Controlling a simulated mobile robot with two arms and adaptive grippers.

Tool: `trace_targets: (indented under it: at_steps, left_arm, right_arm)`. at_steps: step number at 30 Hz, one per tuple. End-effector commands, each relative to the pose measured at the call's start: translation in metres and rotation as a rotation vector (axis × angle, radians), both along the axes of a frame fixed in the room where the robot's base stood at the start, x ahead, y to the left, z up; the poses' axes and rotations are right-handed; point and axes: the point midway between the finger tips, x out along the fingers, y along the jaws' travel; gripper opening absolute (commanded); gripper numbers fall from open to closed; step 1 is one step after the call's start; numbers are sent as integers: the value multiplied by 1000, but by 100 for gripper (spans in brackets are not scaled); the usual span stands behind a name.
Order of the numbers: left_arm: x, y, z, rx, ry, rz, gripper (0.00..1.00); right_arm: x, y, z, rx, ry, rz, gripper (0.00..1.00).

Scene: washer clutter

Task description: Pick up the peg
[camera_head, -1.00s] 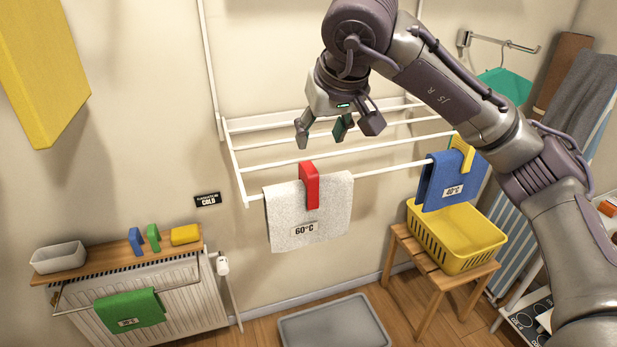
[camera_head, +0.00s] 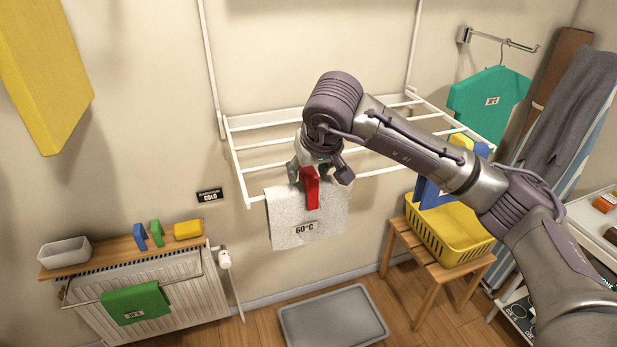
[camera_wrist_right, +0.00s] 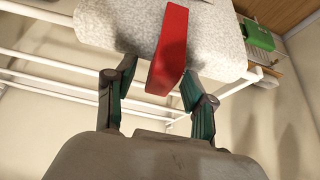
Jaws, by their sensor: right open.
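A red peg (camera_head: 312,189) clips a pale grey towel (camera_head: 283,206) marked 60°C to the front bar of the white drying rack (camera_head: 240,165). My right gripper (camera_head: 320,178) is open at the top of the red peg, pointing down and partly covering it. In the right wrist view the red peg (camera_wrist_right: 170,46) lies between and beyond the two spread fingers of my right gripper (camera_wrist_right: 155,80); I cannot tell if they touch it. A blue peg (camera_head: 140,237) and a green peg (camera_head: 156,233) stand on the wooden shelf. My left gripper is not in view.
The shelf (camera_head: 112,255) over the radiator also holds a grey bin (camera_head: 64,252) and a yellow block (camera_head: 188,229). A yellow basket (camera_head: 450,235) stands on a wooden stool (camera_head: 428,262) at right. A grey tray (camera_head: 333,320) lies on the floor.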

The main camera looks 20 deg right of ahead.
Motion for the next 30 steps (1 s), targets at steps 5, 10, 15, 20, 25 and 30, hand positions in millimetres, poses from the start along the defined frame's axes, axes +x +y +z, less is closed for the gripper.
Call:
trace_targets:
  at_steps: [5, 10, 15, 20, 25, 30]
  left_arm:
    - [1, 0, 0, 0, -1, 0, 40]
    - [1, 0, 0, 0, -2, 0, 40]
    - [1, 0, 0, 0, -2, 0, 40]
    - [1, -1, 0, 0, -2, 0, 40]
    - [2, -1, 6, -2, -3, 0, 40]
    - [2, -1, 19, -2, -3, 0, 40]
  right_arm:
    - [0, 0, 0, 0, 0, 0, 41]
    - [0, 0, 0, 1, 0, 0, 12]
    - [0, 0, 0, 1, 0, 0, 5]
    - [0, 0, 1, 1, 0, 0, 5]
    - [0, 0, 11, 1, -1, -1, 5]
    - [0, 0, 37, 1, -3, -1, 5]
